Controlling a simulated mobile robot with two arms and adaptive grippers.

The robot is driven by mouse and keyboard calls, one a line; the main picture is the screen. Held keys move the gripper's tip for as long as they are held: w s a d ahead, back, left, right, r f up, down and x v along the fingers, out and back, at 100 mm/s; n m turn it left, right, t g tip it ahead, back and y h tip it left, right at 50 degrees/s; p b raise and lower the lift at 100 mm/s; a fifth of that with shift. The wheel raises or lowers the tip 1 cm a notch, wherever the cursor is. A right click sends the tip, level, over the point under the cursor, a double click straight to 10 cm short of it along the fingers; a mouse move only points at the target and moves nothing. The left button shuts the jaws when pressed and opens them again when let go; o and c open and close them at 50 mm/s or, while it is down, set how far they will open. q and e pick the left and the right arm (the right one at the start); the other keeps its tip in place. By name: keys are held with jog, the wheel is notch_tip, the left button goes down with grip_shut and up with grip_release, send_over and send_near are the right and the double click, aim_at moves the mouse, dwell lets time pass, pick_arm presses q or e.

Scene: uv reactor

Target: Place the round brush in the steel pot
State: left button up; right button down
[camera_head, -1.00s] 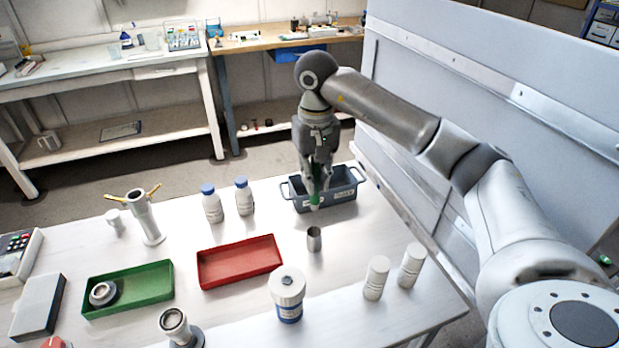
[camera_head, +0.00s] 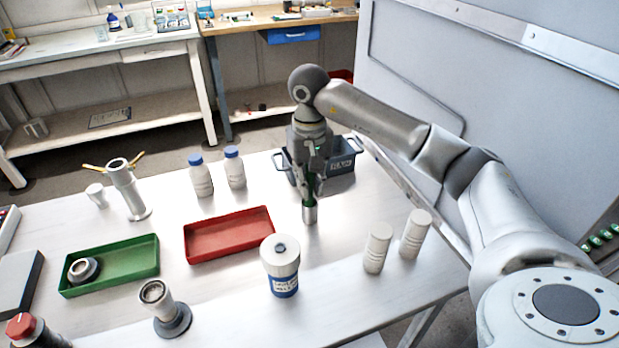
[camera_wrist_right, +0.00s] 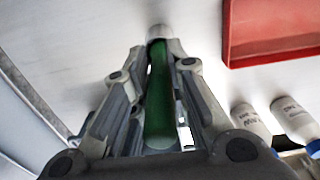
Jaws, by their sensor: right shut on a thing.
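My right gripper (camera_head: 312,178) points down and is shut on the green handle of the round brush (camera_wrist_right: 159,100). In the head view the brush is mostly hidden between the fingers. My left gripper is not in view.
A dark grey bin (camera_head: 342,170) stands close behind the gripper. A blue-and-white jar (camera_head: 280,265) and two white bottles (camera_head: 376,249) stand in front. Two blue-capped bottles (camera_head: 201,180) stand behind the red tray.

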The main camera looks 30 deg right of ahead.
jog(key=shift+f, duration=0.65)
jog(key=c, duration=1.3)
grip_release()
jog(key=shift+b, duration=0.35)
